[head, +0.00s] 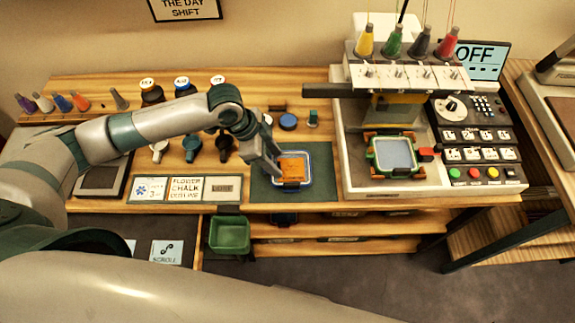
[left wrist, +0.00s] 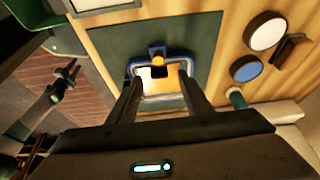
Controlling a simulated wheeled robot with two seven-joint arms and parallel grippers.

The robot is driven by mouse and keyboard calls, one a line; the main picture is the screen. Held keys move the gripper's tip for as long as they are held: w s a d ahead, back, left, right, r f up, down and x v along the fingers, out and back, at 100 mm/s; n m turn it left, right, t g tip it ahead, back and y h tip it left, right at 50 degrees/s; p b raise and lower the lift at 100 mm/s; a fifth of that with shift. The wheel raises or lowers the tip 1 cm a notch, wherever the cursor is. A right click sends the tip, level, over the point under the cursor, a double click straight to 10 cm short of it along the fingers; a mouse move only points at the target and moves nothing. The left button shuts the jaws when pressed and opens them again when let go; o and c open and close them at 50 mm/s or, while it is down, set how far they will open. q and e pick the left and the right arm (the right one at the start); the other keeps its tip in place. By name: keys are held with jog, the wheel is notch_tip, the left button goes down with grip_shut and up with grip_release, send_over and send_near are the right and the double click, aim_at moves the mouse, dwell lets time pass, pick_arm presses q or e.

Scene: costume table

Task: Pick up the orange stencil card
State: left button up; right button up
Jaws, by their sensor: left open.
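The orange stencil card (head: 293,166) lies in or on a blue-rimmed frame (head: 308,178) on a dark green mat (head: 262,189). In the left wrist view the card (left wrist: 172,80) shows partly as a bright patch inside the blue frame, below a dark clip-like piece with an orange spot. My left gripper (head: 275,172) is over the card's left part, fingers pointing down. In the left wrist view its fingers (left wrist: 162,92) stand apart on either side of the card. I cannot tell whether they touch it. What looks like my right gripper (left wrist: 68,80) shows small over the floor.
Labelled tiles (head: 186,188) lie left of the mat. A blue disc (head: 288,121) and small cups stand behind it. An embroidery machine (head: 350,180) stands to the right. A green bin (head: 230,235) hangs below the table's front edge.

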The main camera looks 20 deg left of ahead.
pick_arm(q)
jog(key=shift+x, duration=0.85)
jog(key=c, duration=1)
jog(key=shift+c, duration=0.7)
jog(key=shift+r, duration=0.15)
